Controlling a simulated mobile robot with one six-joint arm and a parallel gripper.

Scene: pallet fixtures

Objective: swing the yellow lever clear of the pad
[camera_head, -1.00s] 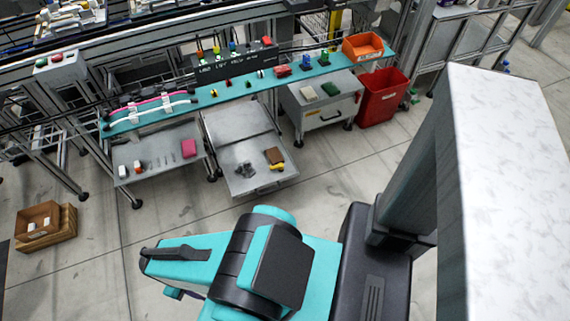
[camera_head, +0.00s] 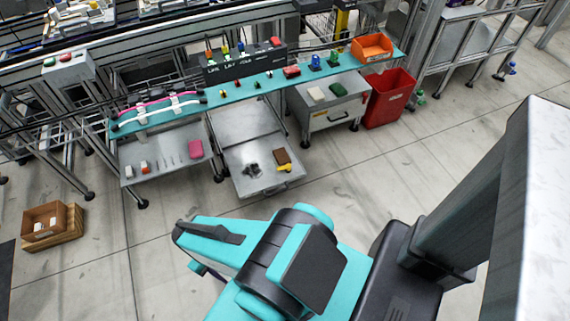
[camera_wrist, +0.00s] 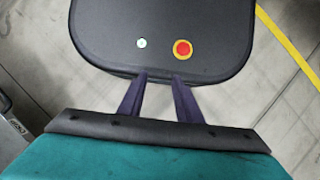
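A small yellow lever (camera_head: 285,168) sits on the low grey metal shelf in the head view. It lies at the front edge of a small brown pad (camera_head: 282,156). At this size I cannot tell whether the lever overlaps the pad. My gripper (camera_wrist: 159,76) shows in the wrist view as two dark purple fingers standing apart with nothing between them. In the head view it is mostly hidden by my teal arm, well in front of the shelf and away from the lever. The lever and pad are not in the wrist view.
The low shelf (camera_head: 240,184) also holds dark grey pieces (camera_head: 252,170). A wooden crate (camera_head: 66,238) stands on the left floor. Floor before the shelf is clear.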

